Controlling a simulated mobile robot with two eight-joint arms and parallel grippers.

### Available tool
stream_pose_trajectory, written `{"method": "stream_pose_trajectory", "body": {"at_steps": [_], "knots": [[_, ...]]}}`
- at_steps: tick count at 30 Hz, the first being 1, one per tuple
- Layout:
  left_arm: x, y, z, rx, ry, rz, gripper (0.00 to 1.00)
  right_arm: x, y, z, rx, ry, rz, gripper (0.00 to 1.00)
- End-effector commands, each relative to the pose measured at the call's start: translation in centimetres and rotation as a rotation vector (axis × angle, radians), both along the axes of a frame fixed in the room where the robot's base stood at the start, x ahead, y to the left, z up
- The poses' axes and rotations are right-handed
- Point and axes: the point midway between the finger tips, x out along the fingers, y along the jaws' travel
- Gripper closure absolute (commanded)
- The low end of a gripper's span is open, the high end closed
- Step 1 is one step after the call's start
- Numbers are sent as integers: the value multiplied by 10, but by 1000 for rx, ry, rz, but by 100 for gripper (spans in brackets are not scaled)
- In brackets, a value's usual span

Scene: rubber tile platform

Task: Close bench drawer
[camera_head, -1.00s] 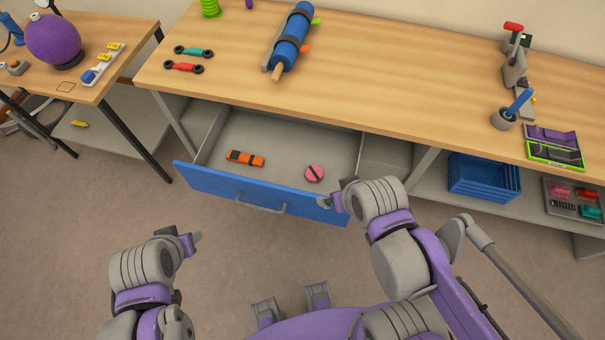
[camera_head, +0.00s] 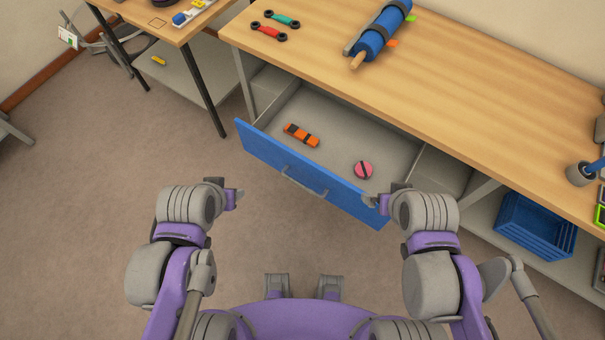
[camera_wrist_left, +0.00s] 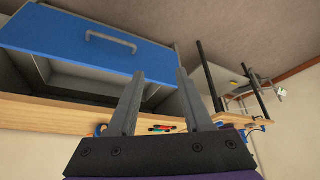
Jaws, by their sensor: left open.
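The bench drawer (camera_head: 350,200) with its blue front is pulled out under the wooden bench top. Its grey handle (camera_head: 304,181) is on the front face. Inside lie an orange and black item (camera_head: 301,135) and a round pink item (camera_head: 364,170). My left gripper (camera_head: 240,196) is in front of the drawer's left part, apart from it. In the left wrist view its two fingers (camera_wrist_left: 158,88) are spread and empty, and the blue front (camera_wrist_left: 50,32) and handle (camera_wrist_left: 110,38) show beyond. My right gripper (camera_head: 372,200) is close to the front's right end; I cannot tell if it touches.
A blue crate (camera_head: 535,226) sits on the shelf at right. A smaller table (camera_head: 150,15) stands at back left. The floor (camera_head: 90,200) at left is clear.

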Motion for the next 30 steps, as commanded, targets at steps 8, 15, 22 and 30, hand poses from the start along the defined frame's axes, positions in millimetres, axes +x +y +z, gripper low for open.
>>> {"method": "stream_pose_trajectory", "body": {"at_steps": [8, 15, 22, 30], "knots": [[6, -15, -20, 33, 29, -215, 99, -5, 0, -19, 0, 10, 0, 0], [27, -60, -63, 103, 7, -825, 100, -14, 0, -58, 0, 26, 0, 0], [50, -105, -99, 175, -165, -1414, 100, -18, 0, -89, 0, 37, 0, 0], [66, -136, -122, 260, -392, -1814, 100, -19, 0, -108, 0, 43, 0, 0]]}}
